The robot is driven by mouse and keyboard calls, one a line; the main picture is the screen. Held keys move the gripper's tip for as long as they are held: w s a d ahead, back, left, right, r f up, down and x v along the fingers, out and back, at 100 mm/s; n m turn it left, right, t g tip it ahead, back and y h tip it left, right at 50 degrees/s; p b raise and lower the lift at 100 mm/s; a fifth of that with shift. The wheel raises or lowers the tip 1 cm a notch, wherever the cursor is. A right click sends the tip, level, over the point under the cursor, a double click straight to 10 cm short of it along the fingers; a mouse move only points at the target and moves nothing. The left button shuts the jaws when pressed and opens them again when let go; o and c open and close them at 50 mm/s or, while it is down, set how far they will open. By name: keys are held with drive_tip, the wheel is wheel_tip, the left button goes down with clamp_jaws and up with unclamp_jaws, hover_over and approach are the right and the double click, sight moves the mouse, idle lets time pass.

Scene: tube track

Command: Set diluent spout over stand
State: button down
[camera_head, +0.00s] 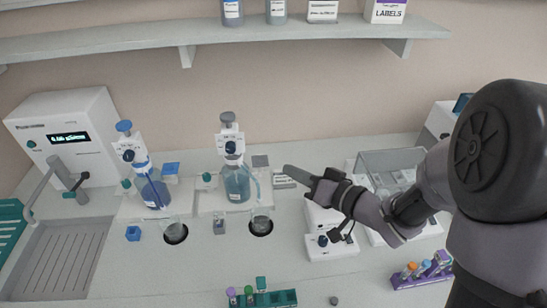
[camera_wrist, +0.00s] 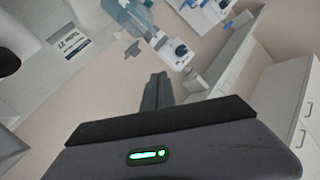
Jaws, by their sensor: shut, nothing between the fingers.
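Two bottle-top dispensers stand on the bench in the head view: a blue-capped one (camera_head: 155,195) at left and a grey-capped one (camera_head: 236,185) at right. Their labels are too small to read, so I cannot tell which is the diluent. Each has a thin bluish spout on its right side. A clear beaker stands at a dark round spot in front of each, the left one (camera_head: 173,228) and the right one (camera_head: 261,220). My gripper (camera_head: 288,169) is shut and empty, right of the grey-capped dispenser and apart from it. Its fingers (camera_wrist: 158,90) point toward a dispenser in the wrist view.
A sink (camera_head: 65,262) with a tap and a white display unit (camera_head: 70,135) are at left. Tube racks (camera_head: 265,298) stand at the front and right. White instruments (camera_head: 330,245) sit below my arm. A shelf (camera_head: 130,44) runs above.

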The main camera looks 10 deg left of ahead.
drive_tip(key=w+a+f+b, duration=0.3)
drive_tip(key=w+a+f, duration=0.1)
drive_tip(key=a, duration=0.5)
drive_tip(key=shift+w+a+f, duration=0.2)
drive_tip(key=shift+a+f, duration=0.1)
drive_tip(key=shift+f, duration=0.35)
